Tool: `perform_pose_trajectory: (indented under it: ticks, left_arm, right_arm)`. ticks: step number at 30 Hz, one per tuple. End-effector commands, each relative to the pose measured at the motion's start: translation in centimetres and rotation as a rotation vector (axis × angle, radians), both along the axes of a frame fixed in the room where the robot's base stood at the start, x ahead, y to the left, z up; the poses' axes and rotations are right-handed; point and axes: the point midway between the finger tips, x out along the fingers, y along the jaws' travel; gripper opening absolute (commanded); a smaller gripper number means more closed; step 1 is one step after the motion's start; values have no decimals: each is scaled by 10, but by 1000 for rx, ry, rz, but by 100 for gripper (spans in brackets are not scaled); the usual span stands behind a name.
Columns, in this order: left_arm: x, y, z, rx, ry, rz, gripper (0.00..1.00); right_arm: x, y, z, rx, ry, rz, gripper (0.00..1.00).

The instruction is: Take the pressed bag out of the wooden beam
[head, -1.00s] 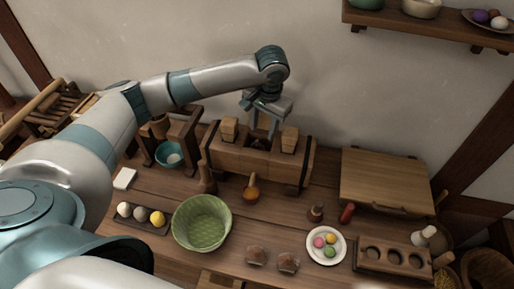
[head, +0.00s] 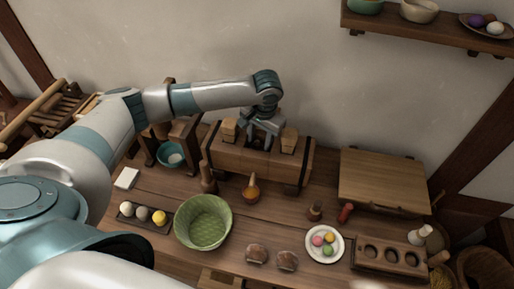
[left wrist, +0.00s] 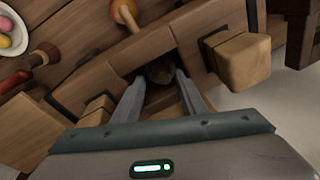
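The wooden beam (head: 235,163) is a thick brown block with dark bands near its ends. It lies along the back of the table, and it fills much of the left wrist view (left wrist: 100,78). My left gripper (head: 262,146) points down over the beam's middle, between two pale wooden blocks. In the left wrist view its two fingers (left wrist: 159,84) are apart, at an opening in the beam. A dark brown rounded thing (left wrist: 160,72), probably the pressed bag, shows in the opening between the fingertips. I see no clear contact with it. My right gripper is not in view.
The pale blocks (head: 229,130) (head: 289,140) stand up from the beam close beside the gripper. A green basket (head: 203,222) and an orange-bottomed tool (head: 251,191) are in front. A wooden board (head: 383,180) lies right. Bare table shows around the basket.

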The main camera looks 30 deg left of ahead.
Motion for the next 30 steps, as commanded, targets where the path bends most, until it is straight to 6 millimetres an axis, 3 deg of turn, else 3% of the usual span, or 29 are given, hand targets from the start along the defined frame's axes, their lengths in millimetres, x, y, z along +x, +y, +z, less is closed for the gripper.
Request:
perform_pose_trajectory:
  ticks: [4, 17, 22, 30]
  left_arm:
    - [0, 1, -8, 1, 1, 0, 39]
    - [0, 1, -8, 0, 0, -1, 39]
    - [0, 1, -8, 1, 0, -1, 0]
    - [-1, 2, -10, 2, 3, 0, 0]
  right_arm:
    - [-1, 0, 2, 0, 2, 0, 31]
    - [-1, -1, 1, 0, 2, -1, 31]
    - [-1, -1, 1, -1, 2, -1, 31]
    - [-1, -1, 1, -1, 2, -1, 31]
